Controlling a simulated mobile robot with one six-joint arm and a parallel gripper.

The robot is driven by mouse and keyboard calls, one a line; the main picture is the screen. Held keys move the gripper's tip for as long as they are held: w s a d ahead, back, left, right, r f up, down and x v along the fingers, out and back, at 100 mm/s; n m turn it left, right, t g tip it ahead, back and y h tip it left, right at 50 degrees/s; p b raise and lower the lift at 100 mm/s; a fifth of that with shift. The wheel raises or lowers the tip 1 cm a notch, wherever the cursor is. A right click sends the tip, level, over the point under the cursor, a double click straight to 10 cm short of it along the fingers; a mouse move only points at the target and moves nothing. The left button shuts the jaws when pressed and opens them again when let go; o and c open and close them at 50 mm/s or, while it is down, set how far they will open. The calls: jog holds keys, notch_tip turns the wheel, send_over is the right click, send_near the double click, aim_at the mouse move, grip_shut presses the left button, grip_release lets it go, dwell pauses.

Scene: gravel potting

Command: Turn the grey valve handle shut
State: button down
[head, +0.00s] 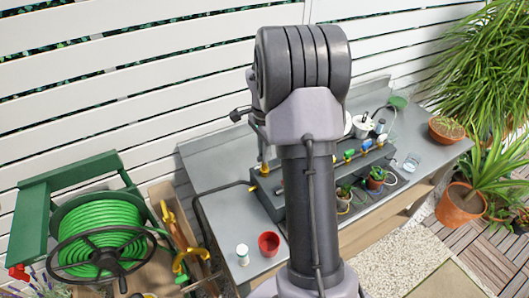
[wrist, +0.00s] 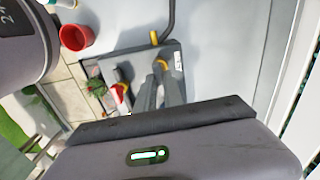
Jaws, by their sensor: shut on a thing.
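My gripper (wrist: 158,88) points down over the dark grey valve box (wrist: 110,60) in the wrist view. Its two fingers are close together beside a yellow fitting (wrist: 162,65). In the head view my gripper (head: 263,156) is partly hidden behind my arm, at the left end of the box (head: 270,204). It is shut on the grey valve handle, which is mostly hidden between the fingers, so its angle cannot be told. A red handle (wrist: 120,92) is left of the fingers in the wrist view.
A black hose (head: 225,185) joins the box at a yellow connector (wrist: 154,37). A red pot (head: 268,243) and white bottle (head: 242,254) stand at the front of the grey bench (head: 215,165). Small plants (head: 376,176) stand right. A green hose reel (head: 100,235) is left.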

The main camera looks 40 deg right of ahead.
jog(key=shift+m, duration=0.3)
dwell(0.4)
jog(key=c, duration=1.5)
grip_release()
jog(key=shift+o, duration=0.2)
notch_tip(320, 180, up, 18)
jog(key=p, duration=0.5)
jog(key=shift+f, duration=0.25)
